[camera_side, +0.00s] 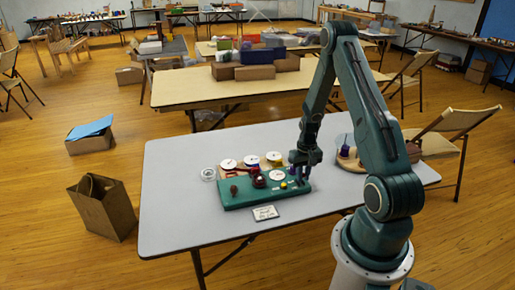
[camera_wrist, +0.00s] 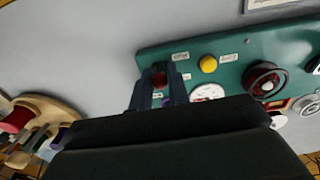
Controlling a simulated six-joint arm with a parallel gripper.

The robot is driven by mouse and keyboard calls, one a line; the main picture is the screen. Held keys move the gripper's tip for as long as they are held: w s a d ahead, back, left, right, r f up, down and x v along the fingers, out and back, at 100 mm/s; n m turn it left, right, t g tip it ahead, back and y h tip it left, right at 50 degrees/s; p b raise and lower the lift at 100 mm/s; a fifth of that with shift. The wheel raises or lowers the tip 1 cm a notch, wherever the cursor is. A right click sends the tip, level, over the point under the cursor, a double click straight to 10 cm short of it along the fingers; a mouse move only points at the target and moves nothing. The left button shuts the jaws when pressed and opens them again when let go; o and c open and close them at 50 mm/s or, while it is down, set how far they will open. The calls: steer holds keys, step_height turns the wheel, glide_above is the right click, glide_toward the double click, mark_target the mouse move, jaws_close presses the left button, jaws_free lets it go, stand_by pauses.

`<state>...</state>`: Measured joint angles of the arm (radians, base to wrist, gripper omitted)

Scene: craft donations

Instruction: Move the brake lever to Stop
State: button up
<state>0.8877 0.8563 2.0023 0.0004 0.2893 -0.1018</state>
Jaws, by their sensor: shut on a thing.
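A green control panel (camera_side: 240,193) lies on the grey table, and it also shows in the wrist view (camera_wrist: 215,75). My gripper (camera_side: 302,178) is at the panel's right end in the side view. In the wrist view my gripper (camera_wrist: 161,86) has its two dark fingers around the brake lever, whose dark red top (camera_wrist: 159,78) shows between them. The lever's lower part is hidden by the fingers. A small white label (camera_wrist: 181,56) sits just beside the lever and seems to read Stop. The lever's exact angle is not clear.
A yellow button (camera_wrist: 208,64) and a dark round handwheel (camera_wrist: 263,78) are on the panel near the fingers. A wooden board with spools (camera_wrist: 38,118) stands apart from the panel. Round-topped spools (camera_side: 251,160) stand behind the panel. A small card (camera_side: 265,212) lies in front.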

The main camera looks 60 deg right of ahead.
steer(key=shift+w+d+r, duration=0.25)
steer(key=shift+w+d, duration=0.75)
steer(key=shift+d, duration=0.05)
steer(key=shift+w, duration=0.1)
stand_by(0.3)
steer(key=shift+w+d+f, duration=0.1)
steer(key=shift+w+d, duration=0.3)
steer(key=shift+d, duration=0.1)
jaws_close()
steer(key=shift+o, duration=1.4)
jaws_free()
